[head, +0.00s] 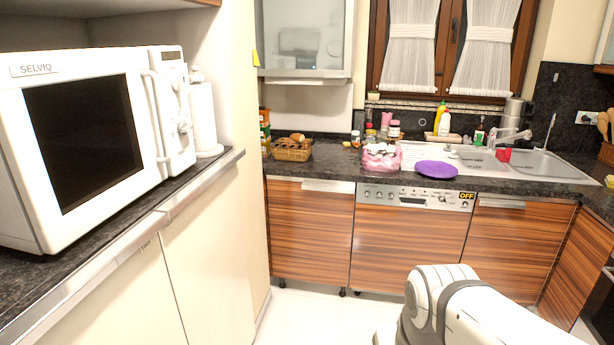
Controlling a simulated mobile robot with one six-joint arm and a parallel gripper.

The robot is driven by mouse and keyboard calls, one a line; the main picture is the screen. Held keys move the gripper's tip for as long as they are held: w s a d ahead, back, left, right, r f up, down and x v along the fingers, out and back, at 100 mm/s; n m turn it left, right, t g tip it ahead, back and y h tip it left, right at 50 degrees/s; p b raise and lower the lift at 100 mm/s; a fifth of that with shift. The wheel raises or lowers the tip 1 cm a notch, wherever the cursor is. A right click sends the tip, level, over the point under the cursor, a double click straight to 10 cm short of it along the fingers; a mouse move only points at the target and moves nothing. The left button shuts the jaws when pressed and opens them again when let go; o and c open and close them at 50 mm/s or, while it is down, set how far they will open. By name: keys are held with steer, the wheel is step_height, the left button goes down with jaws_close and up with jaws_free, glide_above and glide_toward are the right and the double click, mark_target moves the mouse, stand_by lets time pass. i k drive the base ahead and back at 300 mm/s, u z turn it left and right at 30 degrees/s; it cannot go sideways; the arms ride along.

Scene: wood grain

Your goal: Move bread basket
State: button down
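The bread basket (292,150) is a small tan woven basket with brown bread pieces in it. It stands on the dark back counter at its left end, close to the side of the tall cream cabinet. My gripper is not in view. Only a white and grey link of my arm shows at the bottom right, well in front of the counter and apart from the basket.
A pink package (381,158) and a purple plate (437,169) lie right of the basket, before the sink (540,165). Bare counter (335,155) lies between basket and package. A microwave (85,130) stands on the near left counter. The floor (310,318) ahead is clear.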

mark_target(297, 142)
steer(key=u, duration=0.05)
steer(key=i, duration=1.65)
steer(key=u, duration=0.2)
steer(key=i, duration=2.05)
steer(key=u, duration=0.1)
